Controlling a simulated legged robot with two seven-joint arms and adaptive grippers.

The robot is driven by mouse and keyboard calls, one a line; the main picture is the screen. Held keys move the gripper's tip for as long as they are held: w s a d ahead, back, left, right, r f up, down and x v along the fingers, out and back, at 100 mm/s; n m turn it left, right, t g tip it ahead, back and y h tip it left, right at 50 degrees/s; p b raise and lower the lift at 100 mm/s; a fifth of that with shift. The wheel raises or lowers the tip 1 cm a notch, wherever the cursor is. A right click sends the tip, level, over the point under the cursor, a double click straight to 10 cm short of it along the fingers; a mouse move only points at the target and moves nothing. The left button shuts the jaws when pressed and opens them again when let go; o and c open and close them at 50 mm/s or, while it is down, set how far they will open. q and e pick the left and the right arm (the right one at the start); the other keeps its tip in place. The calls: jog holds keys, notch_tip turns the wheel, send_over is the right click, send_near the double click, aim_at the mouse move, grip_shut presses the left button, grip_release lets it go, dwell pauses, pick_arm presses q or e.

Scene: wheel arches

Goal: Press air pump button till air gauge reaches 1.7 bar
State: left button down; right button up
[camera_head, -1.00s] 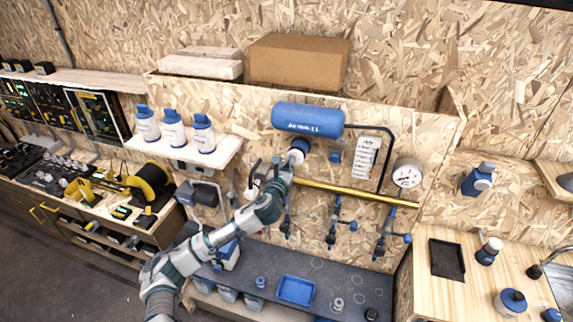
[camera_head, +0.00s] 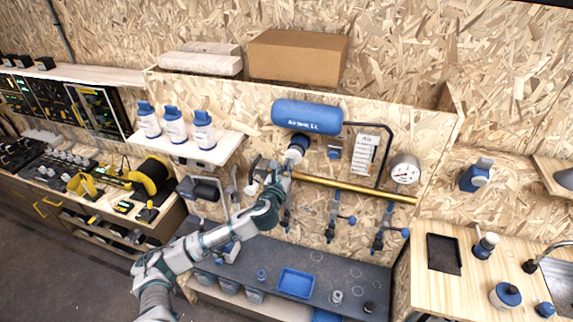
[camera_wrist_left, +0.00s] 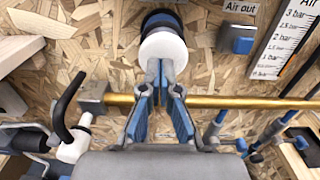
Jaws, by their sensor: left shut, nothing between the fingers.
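The air pump button (camera_head: 297,149) is a round white cap on a dark and blue base, below the blue air tank (camera_head: 307,117). It shows large in the left wrist view (camera_wrist_left: 163,46). My left gripper (camera_head: 287,167) is shut and empty, its fingertips just below the button; in the wrist view the fingertips (camera_wrist_left: 163,75) overlap the cap's lower edge. I cannot tell whether they touch it. My right gripper is out of view.
A blue "Air out" part (camera_wrist_left: 237,38) and a bar scale (camera_wrist_left: 290,40) are right of the button. A brass pipe (camera_head: 350,189) runs below, with blue air tools hanging under it. A shelf with white bottles (camera_head: 174,127) is to the left.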

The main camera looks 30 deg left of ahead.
pick_arm(q)
jog(key=shift+w+d+r, duration=0.1)
jog(key=shift+d, duration=0.15)
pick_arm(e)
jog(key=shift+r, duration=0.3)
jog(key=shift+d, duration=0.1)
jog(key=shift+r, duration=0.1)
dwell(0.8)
pick_arm(q)
jog(key=shift+w, duration=0.1)
dwell(0.3)
jog(key=shift+s, duration=0.2)
dwell(1.1)
